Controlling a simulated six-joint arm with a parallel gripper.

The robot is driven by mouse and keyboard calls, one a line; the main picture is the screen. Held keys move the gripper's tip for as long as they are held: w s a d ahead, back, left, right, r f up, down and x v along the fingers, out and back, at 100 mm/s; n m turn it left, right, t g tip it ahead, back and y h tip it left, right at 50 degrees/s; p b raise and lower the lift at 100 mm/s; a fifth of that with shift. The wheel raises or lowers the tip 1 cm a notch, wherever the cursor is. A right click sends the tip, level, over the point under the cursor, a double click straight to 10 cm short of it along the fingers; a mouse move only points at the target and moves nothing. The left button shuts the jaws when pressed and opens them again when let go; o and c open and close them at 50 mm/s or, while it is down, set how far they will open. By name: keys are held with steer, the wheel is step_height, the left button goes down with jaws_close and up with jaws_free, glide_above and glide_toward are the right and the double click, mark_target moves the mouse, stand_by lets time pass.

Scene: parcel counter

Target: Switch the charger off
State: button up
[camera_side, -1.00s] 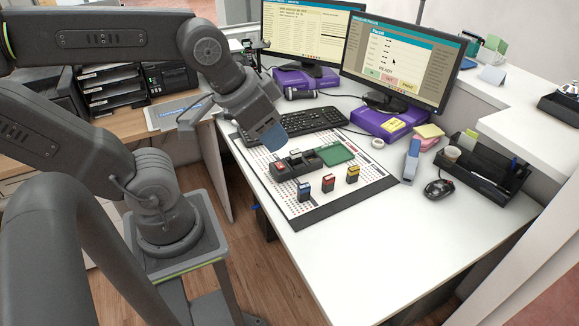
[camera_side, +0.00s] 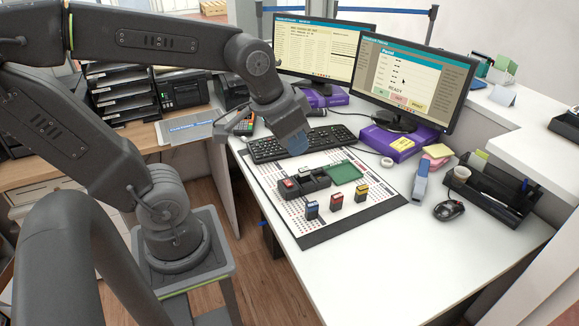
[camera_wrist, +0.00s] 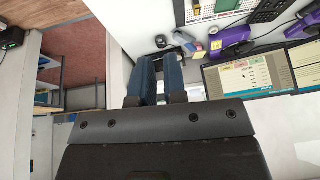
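The charger (camera_side: 316,184) is a dark block with several bays on the printed mat (camera_side: 309,239) in the side view. A red part (camera_side: 289,183), possibly its switch, is at its left end; its on or off position is too small to read. A blue block (camera_side: 312,210), a red block (camera_side: 336,202) and a yellow block (camera_side: 361,191) stand in a row in front of it. My gripper (camera_side: 296,147) hangs above and behind the charger, apart from it. In the wrist view my gripper (camera_wrist: 160,66) shows its blue fingers close together, holding nothing visible.
A green pad (camera_side: 345,173) lies right of the charger. The keyboard (camera_side: 275,148) is behind the mat, below two monitors (camera_side: 411,82). The mouse (camera_side: 448,210) and a desk organiser (camera_side: 495,187) stand to the right. The counter's front is clear.

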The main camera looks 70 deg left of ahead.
steer(key=w+a+f, duration=0.1)
steer(key=w+a, duration=0.1)
steer(key=w+a+f+g, duration=0.1)
steer(key=w+a+f, duration=0.1)
steer(key=w+a, duration=0.1)
steer(key=w+a+f+g, duration=0.1)
steer(key=w+a+f, duration=0.1)
steer(key=shift+w+a, duration=0.15)
jaws_close()
steer(key=g, duration=0.3)
glide_toward(290, 185)
steer(key=shift+a+f, duration=0.15)
steer(key=shift+f, duration=3.2)
steer(key=shift+f, duration=0.65)
steer(key=shift+r, duration=2.25)
